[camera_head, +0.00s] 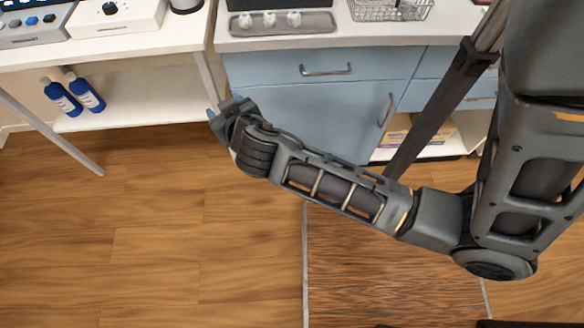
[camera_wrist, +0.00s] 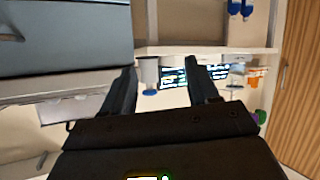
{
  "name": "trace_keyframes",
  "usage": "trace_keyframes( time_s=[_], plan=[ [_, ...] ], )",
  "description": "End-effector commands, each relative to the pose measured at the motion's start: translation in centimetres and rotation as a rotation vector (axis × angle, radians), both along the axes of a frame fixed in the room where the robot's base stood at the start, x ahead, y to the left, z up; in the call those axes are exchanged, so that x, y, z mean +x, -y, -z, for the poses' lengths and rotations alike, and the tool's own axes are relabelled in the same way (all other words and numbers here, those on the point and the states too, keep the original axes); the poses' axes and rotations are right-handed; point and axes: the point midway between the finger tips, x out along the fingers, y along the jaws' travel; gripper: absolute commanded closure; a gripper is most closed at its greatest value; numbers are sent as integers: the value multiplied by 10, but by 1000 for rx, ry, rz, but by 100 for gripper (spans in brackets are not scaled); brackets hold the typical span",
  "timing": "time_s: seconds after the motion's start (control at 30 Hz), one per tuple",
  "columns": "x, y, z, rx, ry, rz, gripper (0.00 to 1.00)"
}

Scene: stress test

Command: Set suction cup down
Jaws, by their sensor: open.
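My gripper (camera_head: 217,109) is in front of the gap between the white table and the blue cabinet, below counter height in the head view. Its fingers show bluish tips there. In the wrist view my gripper (camera_wrist: 161,67) has its two dark fingers spread apart, with nothing seen held between them. I cannot make out a suction cup for certain in either view. A pale grey cylinder (camera_wrist: 148,73) shows beyond the fingers in the wrist view, apart from them.
The blue cabinet (camera_head: 290,110) has a grey tray (camera_head: 282,28) with several small white items and a wire basket (camera_head: 390,9) on top. Blue bottles (camera_head: 62,97) stand on the white lower shelf (camera_head: 150,112). The wooden floor (camera_head: 150,240) at left is clear.

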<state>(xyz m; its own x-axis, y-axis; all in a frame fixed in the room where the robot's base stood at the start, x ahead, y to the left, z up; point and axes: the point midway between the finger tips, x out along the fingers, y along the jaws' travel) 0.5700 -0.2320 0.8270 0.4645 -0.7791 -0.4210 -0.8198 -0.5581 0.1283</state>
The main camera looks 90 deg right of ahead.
Motion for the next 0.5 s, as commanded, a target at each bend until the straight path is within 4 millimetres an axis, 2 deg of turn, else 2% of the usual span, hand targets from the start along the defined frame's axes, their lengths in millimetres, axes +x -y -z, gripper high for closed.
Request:
trace_keyframes(
  time_s=[0.03,0.1,0.27,0.4,0.5],
  plan=[
    [-8,-28,7,24,-17,-101,40],
    [-16,-63,9,48,-23,-240,40],
    [-45,-136,-3,83,-3,-525,40],
    [-79,-186,-31,90,47,-727,40],
    [-104,-210,-59,85,97,-838,40]
  ],
)
